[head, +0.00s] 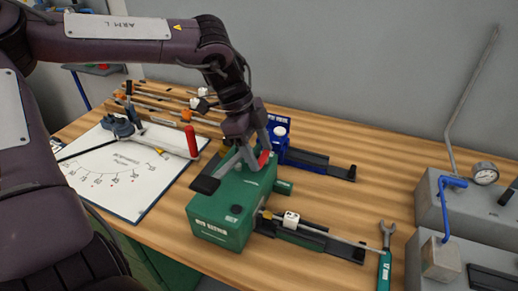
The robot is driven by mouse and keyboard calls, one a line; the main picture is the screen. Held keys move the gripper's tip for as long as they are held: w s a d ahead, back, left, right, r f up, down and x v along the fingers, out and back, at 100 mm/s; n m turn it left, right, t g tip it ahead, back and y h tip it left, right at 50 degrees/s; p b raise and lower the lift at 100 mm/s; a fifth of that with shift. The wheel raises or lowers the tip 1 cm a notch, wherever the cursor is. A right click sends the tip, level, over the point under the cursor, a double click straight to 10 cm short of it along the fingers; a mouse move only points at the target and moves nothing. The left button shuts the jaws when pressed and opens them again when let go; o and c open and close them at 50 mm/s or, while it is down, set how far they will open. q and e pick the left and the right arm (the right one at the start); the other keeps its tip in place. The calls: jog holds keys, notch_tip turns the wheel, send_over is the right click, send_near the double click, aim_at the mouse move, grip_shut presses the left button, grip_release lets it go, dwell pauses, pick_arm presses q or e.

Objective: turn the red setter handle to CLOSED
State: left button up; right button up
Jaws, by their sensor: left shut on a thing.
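A green box-shaped unit (238,205) stands on the wooden bench at the middle, with white lettering on its front and a small label on its side. My left gripper (247,160) is low over its top, pointing down, and is shut. A short red handle (264,158) shows at its right finger, over the green unit. The fingers hide most of the grip and the handle's mount. Any CLOSED mark is too small to read. My right gripper is out of view.
A white dial board (110,180) with a grey tool and a red-gripped lever (191,141) lies left. A blue unit (277,130) stands behind. A black slide (315,238), a wrench (385,260) and grey gauge boxes (440,262) are right.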

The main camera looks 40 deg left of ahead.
pick_arm(q)
jog(key=o, duration=0.9)
jog(key=shift+c, duration=0.2)
jog(key=shift+o, duration=0.6)
jog(key=v, duration=0.7)
jog(key=shift+a+r+b, duration=0.2)
jog(key=shift+r+b, duration=0.15)
